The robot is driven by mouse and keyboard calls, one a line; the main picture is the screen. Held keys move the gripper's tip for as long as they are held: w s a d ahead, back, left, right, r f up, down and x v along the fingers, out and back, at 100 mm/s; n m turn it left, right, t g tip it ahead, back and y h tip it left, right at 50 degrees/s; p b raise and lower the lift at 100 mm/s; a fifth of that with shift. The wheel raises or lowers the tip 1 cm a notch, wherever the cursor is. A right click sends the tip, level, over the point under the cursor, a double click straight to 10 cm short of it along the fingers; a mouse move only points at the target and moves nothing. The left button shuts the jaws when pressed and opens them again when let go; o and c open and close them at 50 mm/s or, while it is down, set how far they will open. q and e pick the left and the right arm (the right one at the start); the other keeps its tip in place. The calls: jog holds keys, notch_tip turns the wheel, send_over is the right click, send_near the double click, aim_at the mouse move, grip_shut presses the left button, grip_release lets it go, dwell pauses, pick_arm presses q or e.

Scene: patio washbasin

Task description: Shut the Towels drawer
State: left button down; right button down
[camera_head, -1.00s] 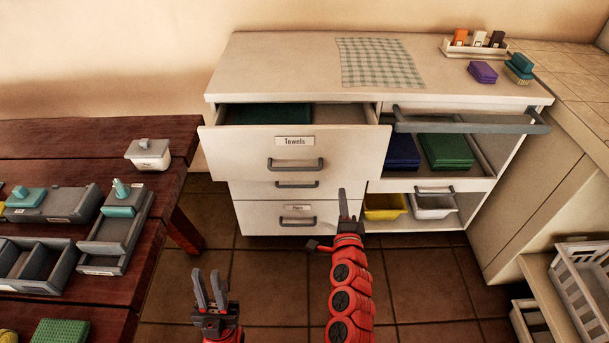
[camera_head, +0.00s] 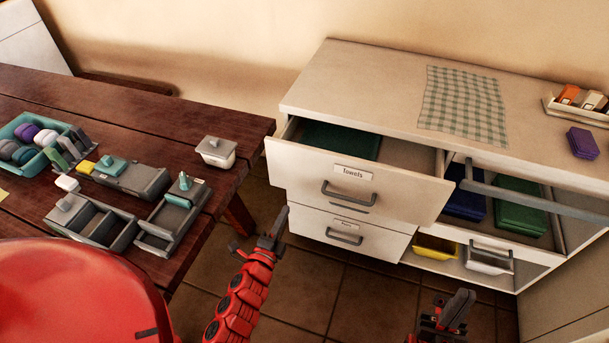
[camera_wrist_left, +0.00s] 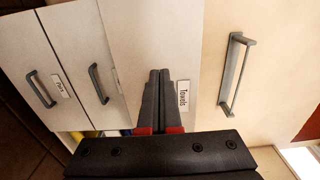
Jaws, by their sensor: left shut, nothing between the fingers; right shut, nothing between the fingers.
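The Towels drawer (camera_head: 357,194) stands open at the top left of the white cabinet, its front pulled out. Its label (camera_head: 354,172) and grey bar handle (camera_head: 348,195) face me, and green cloth (camera_head: 340,138) shows inside. My left gripper (camera_head: 277,226) is shut and empty. In the head view, it appears just below and left of the drawer front. In the left wrist view, its shut fingers (camera_wrist_left: 160,76) overlap the white fronts beside the Towels label (camera_wrist_left: 183,96); I cannot tell whether they touch. My right gripper (camera_head: 460,300) is shut and empty at the lower right, below the bins.
More drawers (camera_head: 345,233) lie under the Towels drawer. A dark red table (camera_head: 112,103) with several containers is at the left.

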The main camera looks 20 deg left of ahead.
pick_arm(q)
jog(key=p, duration=0.2)
send_near(304, 171)
jog(key=w, duration=0.5)
jog(key=shift+w, duration=0.9)
